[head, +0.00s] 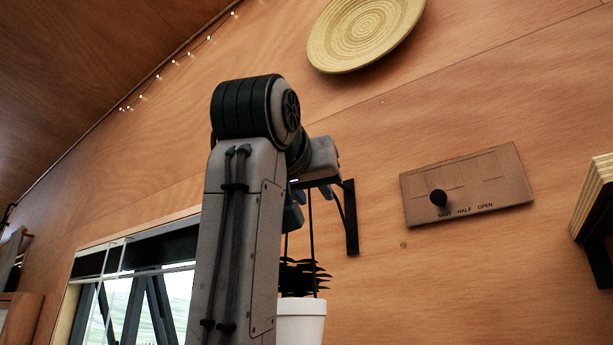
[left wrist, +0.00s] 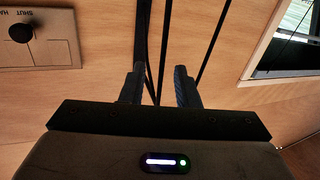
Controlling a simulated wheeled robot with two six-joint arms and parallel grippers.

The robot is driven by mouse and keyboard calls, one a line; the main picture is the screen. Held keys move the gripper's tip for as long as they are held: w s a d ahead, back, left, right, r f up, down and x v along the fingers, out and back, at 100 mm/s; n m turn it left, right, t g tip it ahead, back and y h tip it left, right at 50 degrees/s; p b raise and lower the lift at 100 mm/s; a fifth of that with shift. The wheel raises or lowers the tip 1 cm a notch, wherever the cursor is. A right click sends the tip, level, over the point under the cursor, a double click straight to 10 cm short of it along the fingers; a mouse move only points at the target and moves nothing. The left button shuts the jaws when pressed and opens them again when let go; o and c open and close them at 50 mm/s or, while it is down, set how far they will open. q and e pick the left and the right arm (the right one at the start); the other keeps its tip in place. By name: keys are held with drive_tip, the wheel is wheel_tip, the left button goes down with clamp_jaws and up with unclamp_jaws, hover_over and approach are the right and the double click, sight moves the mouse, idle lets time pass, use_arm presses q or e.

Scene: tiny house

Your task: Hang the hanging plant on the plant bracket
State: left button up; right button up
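The hanging plant has a white pot (head: 301,322), dark leaves (head: 303,275) and thin black cords. It hangs upright below my left gripper, partly behind my left arm. The black plant bracket (head: 351,218) is fixed to the wood wall, its arm reaching left at gripper height. My left gripper (head: 312,194) is at the bracket's arm; its fingers stand apart in the left wrist view (left wrist: 158,88), with a dark cord passing between them. The cords' top end is hidden by the gripper, so I cannot tell whether it rests on the bracket. My right gripper is not in view.
A wooden panel (head: 466,186) with a black knob is on the wall right of the bracket. A round woven plate (head: 364,32) hangs above. A window (head: 150,300) is at lower left, and a shelf-like edge (head: 594,200) at far right.

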use_arm(q)
drive_tip(key=shift+d, duration=0.1)
drive_tip(key=shift+c, duration=0.2)
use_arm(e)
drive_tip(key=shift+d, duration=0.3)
use_arm(q)
clamp_jaws()
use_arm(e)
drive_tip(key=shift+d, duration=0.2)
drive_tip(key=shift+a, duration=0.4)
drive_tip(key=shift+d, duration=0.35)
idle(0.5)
use_arm(q)
drive_tip(key=shift+o, duration=0.3)
unclamp_jaws()
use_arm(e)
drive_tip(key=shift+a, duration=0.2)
